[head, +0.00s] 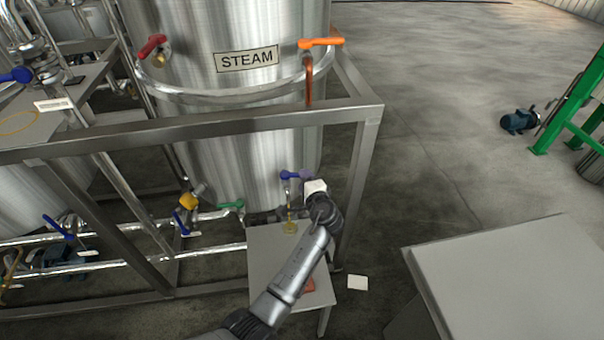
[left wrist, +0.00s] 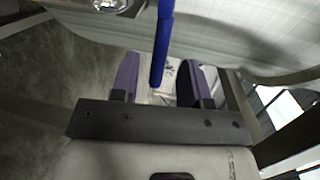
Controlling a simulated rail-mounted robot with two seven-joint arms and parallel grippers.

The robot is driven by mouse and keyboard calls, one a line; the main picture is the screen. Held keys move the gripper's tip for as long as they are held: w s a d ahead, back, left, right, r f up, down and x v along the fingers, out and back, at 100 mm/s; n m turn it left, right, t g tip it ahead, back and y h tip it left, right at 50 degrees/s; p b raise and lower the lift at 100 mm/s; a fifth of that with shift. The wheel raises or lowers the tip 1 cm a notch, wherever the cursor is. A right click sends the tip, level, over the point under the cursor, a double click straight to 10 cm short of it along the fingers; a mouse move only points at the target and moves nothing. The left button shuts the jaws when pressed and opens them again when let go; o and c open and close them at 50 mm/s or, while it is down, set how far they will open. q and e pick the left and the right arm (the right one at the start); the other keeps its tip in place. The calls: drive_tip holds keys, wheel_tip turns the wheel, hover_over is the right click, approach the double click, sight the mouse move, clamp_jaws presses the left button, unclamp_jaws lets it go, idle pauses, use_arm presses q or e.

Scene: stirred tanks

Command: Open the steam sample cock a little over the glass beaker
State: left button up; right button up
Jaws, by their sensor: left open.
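The steel tank (head: 245,95) carries a STEAM label (head: 247,58). Low on its front is a cock with a blue lever (head: 288,175), with a thin spout below it. A small glass beaker (head: 290,227) stands on a low grey table below the spout. My left gripper (head: 306,176) is at the lever's right end, its purple fingers partly hidden by my wrist. In the left wrist view the fingers are open (left wrist: 160,85), and the blue lever (left wrist: 162,45) reaches between them with gaps beside it. My right gripper is not in view.
The low grey table (head: 262,262) has a red item (head: 310,285) on it, partly behind my arm. A steel frame rail (head: 200,128) crosses in front of the tank. Other levers are green (head: 232,205), yellow (head: 187,201) and orange (head: 320,43). A grey bench (head: 510,275) stands at right.

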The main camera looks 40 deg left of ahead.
use_arm(q)
drive_tip(key=p+v, duration=0.2)
drive_tip(key=v, duration=0.8)
drive_tip(key=shift+s+d+p, duration=0.2)
drive_tip(key=shift+p, duration=0.15)
